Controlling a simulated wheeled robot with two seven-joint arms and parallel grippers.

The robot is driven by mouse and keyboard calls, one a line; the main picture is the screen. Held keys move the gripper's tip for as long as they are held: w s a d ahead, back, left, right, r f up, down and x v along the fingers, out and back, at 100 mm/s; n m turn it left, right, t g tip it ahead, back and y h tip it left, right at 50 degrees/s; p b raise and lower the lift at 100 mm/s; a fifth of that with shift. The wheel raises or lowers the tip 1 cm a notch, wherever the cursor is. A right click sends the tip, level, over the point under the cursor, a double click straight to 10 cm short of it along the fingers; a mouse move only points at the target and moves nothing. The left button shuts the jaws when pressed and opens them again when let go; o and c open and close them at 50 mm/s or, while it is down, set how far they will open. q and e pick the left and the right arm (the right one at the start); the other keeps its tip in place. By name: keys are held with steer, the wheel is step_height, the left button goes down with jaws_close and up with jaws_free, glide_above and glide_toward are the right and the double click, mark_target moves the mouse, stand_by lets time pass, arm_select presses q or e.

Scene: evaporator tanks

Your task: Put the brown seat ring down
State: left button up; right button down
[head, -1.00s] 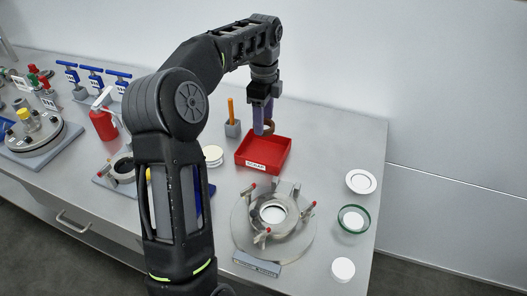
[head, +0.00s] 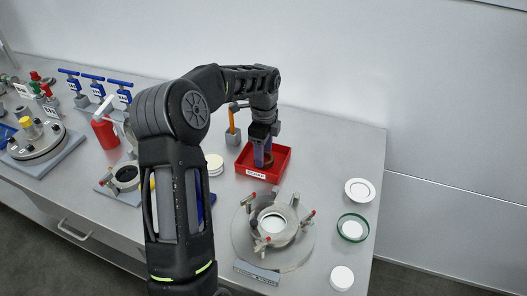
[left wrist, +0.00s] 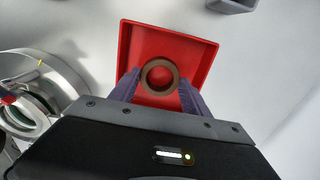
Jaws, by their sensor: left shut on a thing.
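The brown seat ring (left wrist: 147,82) is between the fingers of my left gripper (left wrist: 158,92) in the left wrist view, with the red tray (left wrist: 200,50) behind it. In the head view the left gripper (head: 263,160) points down into the red tray (head: 244,161), which has a white label on its front. The ring (head: 264,165) shows only in part at the fingertips, low inside the tray walls. I cannot tell whether it touches the tray floor. My right gripper is not in view.
A steel flange with clamps (head: 240,243) stands in front of the tray. White discs (head: 341,278) and a green-rimmed ring (head: 366,228) lie at the right. A grey holder (head: 232,139) stands behind the tray's left side. A red bottle (head: 105,132) is farther left.

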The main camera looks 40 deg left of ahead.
arm_select(q)
steer(key=shift+f, duration=0.25)
steer(key=shift+f, duration=0.2)
steer(key=o, duration=1.4)
steer(key=shift+r, duration=0.2)
step_height(320, 180, up, 12)
